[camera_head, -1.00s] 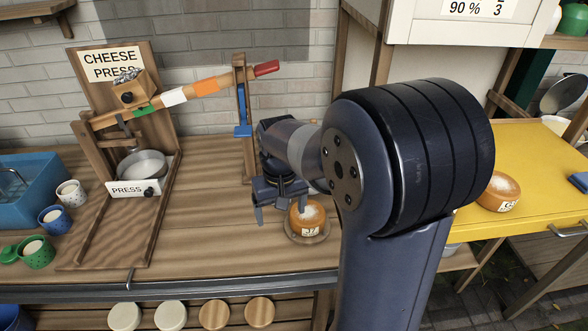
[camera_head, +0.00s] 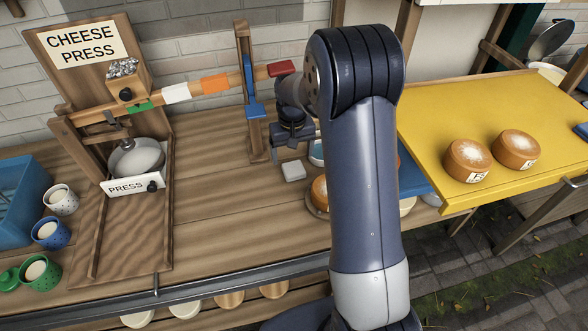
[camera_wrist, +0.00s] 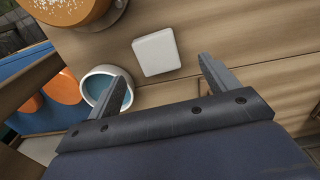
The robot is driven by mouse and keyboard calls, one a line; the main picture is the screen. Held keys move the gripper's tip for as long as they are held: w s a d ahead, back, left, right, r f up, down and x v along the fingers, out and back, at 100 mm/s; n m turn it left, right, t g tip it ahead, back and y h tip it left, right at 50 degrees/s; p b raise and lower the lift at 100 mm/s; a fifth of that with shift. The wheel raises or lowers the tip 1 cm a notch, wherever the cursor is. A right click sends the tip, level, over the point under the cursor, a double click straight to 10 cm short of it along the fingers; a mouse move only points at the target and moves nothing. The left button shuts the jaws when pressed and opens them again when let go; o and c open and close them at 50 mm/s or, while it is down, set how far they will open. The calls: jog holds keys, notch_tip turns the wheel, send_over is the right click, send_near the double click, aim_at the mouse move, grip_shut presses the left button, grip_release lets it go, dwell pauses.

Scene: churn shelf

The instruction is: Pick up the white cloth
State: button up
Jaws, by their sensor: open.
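The white cloth is a small, flat white square (camera_head: 293,171) on the wooden counter, right of the lever post. It also shows in the wrist view (camera_wrist: 157,52), top centre. My gripper (camera_head: 293,147) is above the counter just behind the cloth in the head view. In the wrist view my gripper (camera_wrist: 162,75) has its two fingers spread wide. The cloth lies ahead of and between the fingertips, and nothing is held.
A white bowl with blue inside (camera_wrist: 100,85) stands beside the left finger. A cheese wheel (camera_head: 319,192) is close to the cloth, partly behind my arm. The cheese press (camera_head: 135,185) stands left; a yellow table (camera_head: 480,105) with two cheeses stands right.

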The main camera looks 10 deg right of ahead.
aim_at(293, 168)
jog(key=shift+w+d+f, duration=0.1)
jog(key=shift+w+f, duration=0.4)
jog(key=shift+f, duration=0.1)
jog(key=shift+s+f, duration=0.15)
jog(key=shift+s, duration=0.1)
notch_tip(293, 168, down, 3)
jog(key=shift+d+f+p, duration=0.15)
jog(key=shift+f+p, duration=0.05)
jog(key=shift+p, duration=0.5)
jog(key=shift+s+f, duration=0.1)
jog(key=shift+f, duration=0.3)
jog(key=c, duration=1.1)
